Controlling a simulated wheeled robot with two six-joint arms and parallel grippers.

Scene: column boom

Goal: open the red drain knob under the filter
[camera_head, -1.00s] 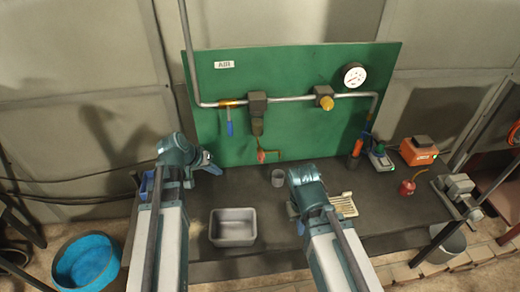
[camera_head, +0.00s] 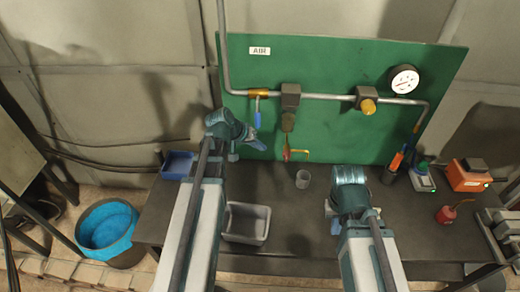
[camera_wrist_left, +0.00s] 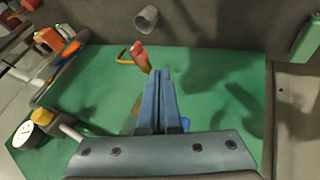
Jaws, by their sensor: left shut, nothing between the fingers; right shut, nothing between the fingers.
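The red drain knob (camera_head: 286,154) sits under the dark filter (camera_head: 288,120) on the green board, beside a short brass spout. The knob also shows in the left wrist view (camera_wrist_left: 138,51), just past the fingertips. My left gripper (camera_head: 256,145) is shut and empty, a short way left of the knob in the head view. In the left wrist view its blue fingers (camera_wrist_left: 158,76) are together, and they appear apart from the knob, though depth is hard to judge. My right gripper (camera_head: 334,226) is shut, low over the bench and partly hidden by its own wrist.
A grey cup (camera_head: 302,179) stands on the bench near the spout. A grey metal tray (camera_head: 247,223) and a blue bin (camera_head: 178,165) flank my left arm. A blue-handled valve (camera_head: 258,112), yellow knob (camera_head: 368,106) and gauge (camera_head: 404,79) are on the board.

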